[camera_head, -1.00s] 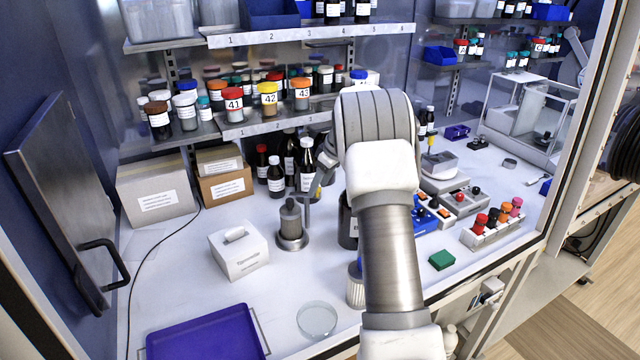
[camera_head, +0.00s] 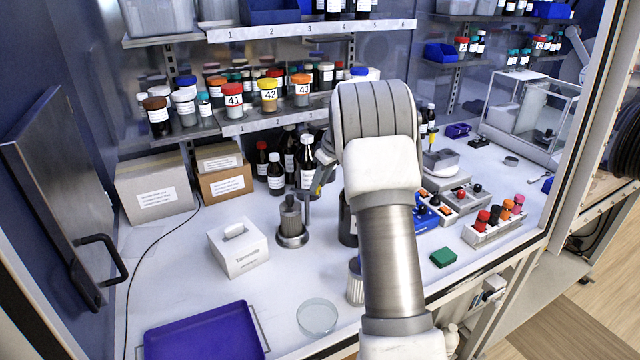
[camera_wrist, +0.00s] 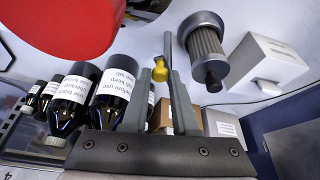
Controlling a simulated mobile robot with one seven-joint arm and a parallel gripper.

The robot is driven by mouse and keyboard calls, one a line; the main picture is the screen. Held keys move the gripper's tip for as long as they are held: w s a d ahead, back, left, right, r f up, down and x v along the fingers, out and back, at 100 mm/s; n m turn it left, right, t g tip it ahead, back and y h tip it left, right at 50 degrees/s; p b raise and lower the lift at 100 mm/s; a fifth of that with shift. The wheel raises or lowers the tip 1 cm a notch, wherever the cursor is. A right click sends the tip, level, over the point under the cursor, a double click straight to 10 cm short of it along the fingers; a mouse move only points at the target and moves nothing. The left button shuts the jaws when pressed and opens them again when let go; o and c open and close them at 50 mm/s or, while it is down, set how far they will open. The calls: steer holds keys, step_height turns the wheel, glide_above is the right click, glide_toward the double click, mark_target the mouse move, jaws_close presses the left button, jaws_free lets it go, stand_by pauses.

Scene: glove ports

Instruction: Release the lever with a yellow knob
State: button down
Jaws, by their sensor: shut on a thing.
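The yellow knob (camera_wrist: 160,73) shows in the wrist view between the two fingertips of my gripper (camera_wrist: 161,80). A grey lever stem (camera_wrist: 167,46) runs up from it in the picture. My gripper is shut on the knob. In the head view my gripper (camera_head: 319,184) is left of my wrist, partly hidden by it, and the knob is hard to make out there. A grey upright post (camera_head: 307,207) stands below it, beside a ribbed metal cylinder (camera_head: 290,219). The cylinder also shows right of the fingers in the wrist view (camera_wrist: 207,45).
Dark bottles (camera_head: 306,162) stand close behind my gripper. A white tissue box (camera_head: 238,247) is left of the cylinder; cardboard boxes (camera_head: 226,182) are behind it. A large red shape (camera_wrist: 60,22) is near the wrist camera. A numbered shelf (camera_head: 275,122) hangs above.

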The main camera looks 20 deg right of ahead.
steer(key=c, duration=0.7)
jaws_free()
steer(key=v, duration=1.7)
steer(key=shift+s+r+b, duration=0.1)
steer(key=shift+r+b, duration=0.1)
steer(key=shift+b, duration=0.2)
